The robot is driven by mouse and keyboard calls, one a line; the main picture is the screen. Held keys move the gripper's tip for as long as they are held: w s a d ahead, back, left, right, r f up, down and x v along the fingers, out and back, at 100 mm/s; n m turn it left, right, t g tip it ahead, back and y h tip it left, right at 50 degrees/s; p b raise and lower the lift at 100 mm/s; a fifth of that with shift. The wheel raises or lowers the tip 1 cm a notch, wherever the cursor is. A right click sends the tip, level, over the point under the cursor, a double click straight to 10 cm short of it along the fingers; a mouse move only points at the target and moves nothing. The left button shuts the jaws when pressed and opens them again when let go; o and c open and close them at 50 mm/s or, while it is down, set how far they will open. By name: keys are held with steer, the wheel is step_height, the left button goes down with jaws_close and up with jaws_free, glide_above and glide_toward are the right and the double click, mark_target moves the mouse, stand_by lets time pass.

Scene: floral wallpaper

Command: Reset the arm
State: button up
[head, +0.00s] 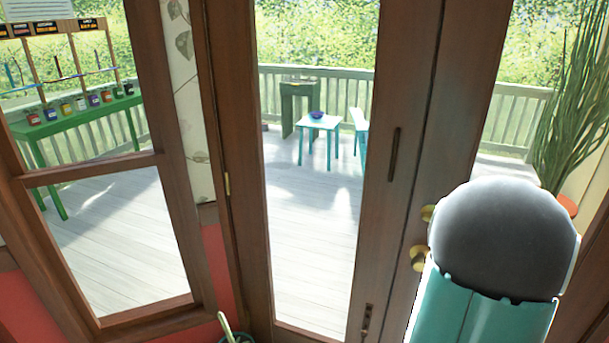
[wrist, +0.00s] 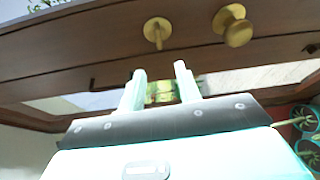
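My gripper (wrist: 160,70) shows in the wrist view with its two pale fingers apart and nothing held between them. It points toward a brown wooden door (wrist: 110,45) with two brass knobs, one at the middle (wrist: 157,32) and one to its right (wrist: 235,25). The fingertips appear apart from the knobs. In the head view my teal arm with its dark grey rounded joint fills the lower right, in front of the door (head: 405,110). The brass knobs show just left of it, an upper one (head: 428,213) and a lower one (head: 420,257). The gripper itself is hidden in the head view.
A wood-framed window (head: 180,235) stands left of the door. Through the glass are a deck, a green table (head: 85,118) with several jars, and a small white table (head: 318,122). A tall plant (head: 575,110) is at right.

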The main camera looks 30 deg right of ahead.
steer(key=w+a+r+m+g, duration=0.2)
steer(key=w+a+r+m, duration=0.25)
steer(key=w, duration=0.25)
steer(key=w+a+r+m+g+y, duration=0.1)
steer(key=a+m+g, duration=0.15)
steer(key=a, duration=0.45)
steer(key=w+a+r+m+g+y, duration=0.1)
steer(key=w+a+m, duration=0.15)
steer(key=a, duration=0.45)
steer(key=s+a+m+g+y, duration=0.2)
steer(key=s+a, duration=0.4)
steer(key=a, duration=0.6)
steer(key=s+a+m+g+y, duration=0.2)
steer(key=s+a, duration=0.5)
steer(key=a, duration=0.5)
steer(key=shift+g+y, duration=0.35)
steer(key=shift+y, duration=0.55)
steer(key=shift+d, duration=0.25)
